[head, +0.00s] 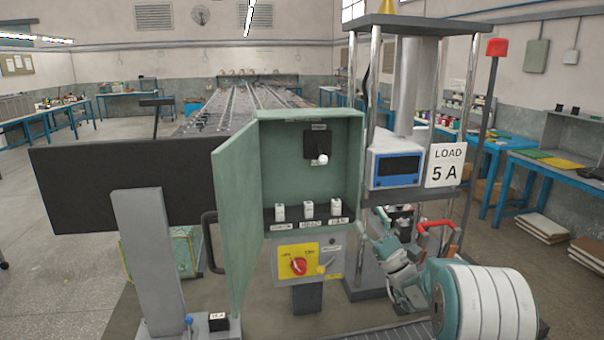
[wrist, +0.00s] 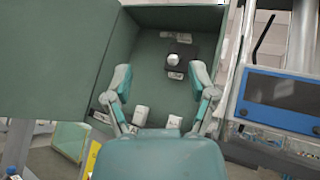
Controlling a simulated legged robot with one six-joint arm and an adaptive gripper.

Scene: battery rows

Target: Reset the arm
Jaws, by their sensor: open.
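My gripper (wrist: 160,84) is open in the wrist view, with nothing between its two teal-and-grey fingers. Behind the fingers is the inside of an open green cabinet (head: 285,125), which also shows in the wrist view (wrist: 150,50). In the head view my gripper (head: 378,243) is low and to the right of the cabinet, by the metal stand; its fingertips are small there. Inside the cabinet are a black switch with a white knob (head: 322,159) and a row of three small white devices, one of them the middle one (head: 308,207). The cabinet door (head: 235,215) stands open.
A metal-post stand holds a blue-fronted meter (head: 397,167) and a "LOAD 5 A" sign (head: 446,165). A dark panel (head: 90,185) stands left.

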